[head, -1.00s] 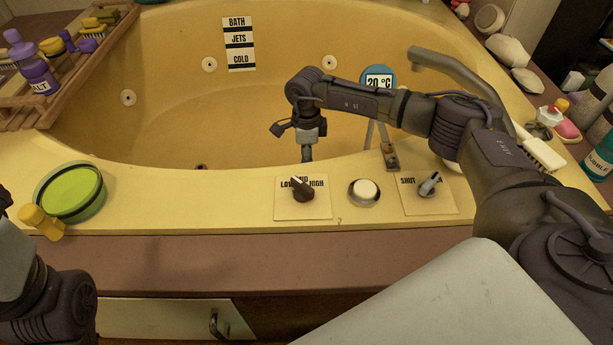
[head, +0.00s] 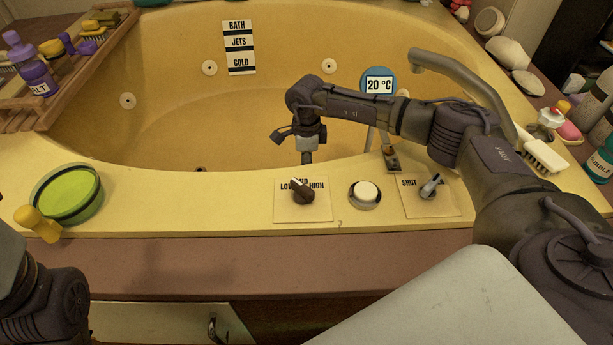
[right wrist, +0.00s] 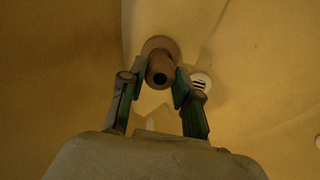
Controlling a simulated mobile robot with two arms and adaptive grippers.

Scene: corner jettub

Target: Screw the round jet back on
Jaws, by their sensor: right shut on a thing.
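In the right wrist view my right gripper (right wrist: 160,88) is shut on the round jet (right wrist: 158,72), a short brownish cylinder with a dark hole facing the camera. A wider round flange (right wrist: 161,46) shows behind it at the tub wall. I cannot tell whether the jet is seated or only held against it. In the head view the right gripper (head: 306,155) points down into the yellow tub (head: 220,125), its tips and the jet hidden by the near rim. My left gripper is out of view; only the left arm shows at lower left.
Round wall jets (head: 209,68) sit on the far tub side. A knob panel (head: 303,198), a white button (head: 365,194) and a shut-lever panel (head: 431,193) line the near rim.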

